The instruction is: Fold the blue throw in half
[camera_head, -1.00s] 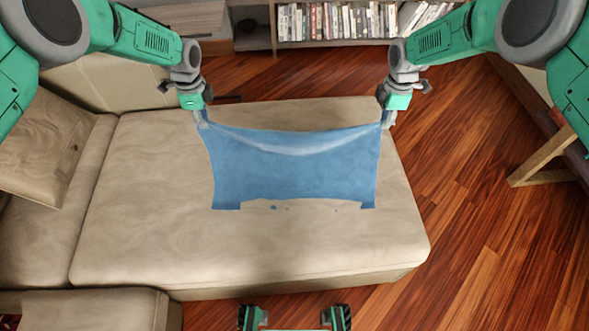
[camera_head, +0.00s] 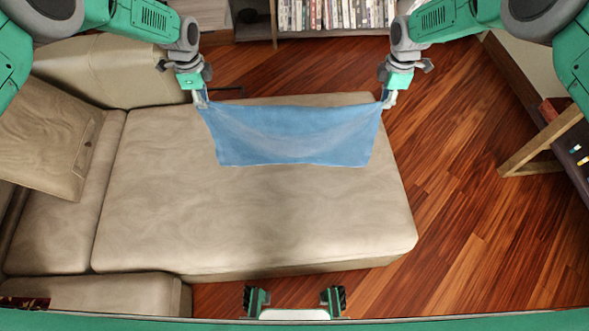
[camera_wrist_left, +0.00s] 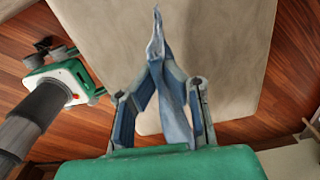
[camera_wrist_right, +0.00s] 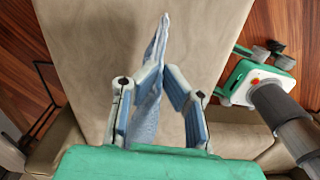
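The blue throw (camera_head: 292,140) hangs between my two grippers over the far part of the beige sofa seat (camera_head: 250,220). Its lower edge looks fairly straight, and its top edge sags a little in the middle. My left gripper (camera_head: 201,102) is shut on the throw's far left corner; the left wrist view shows the cloth (camera_wrist_left: 172,95) running between the fingertips (camera_wrist_left: 157,62). My right gripper (camera_head: 387,102) is shut on the far right corner; the right wrist view shows the cloth (camera_wrist_right: 148,105) pinched between the fingertips (camera_wrist_right: 160,66).
A beige cushion (camera_head: 45,135) leans on the left side of the sofa. A bookshelf (camera_head: 330,15) stands at the back. A wooden-legged piece of furniture (camera_head: 545,145) is at the right. The near part of the seat is bare, and wood floor lies right of it.

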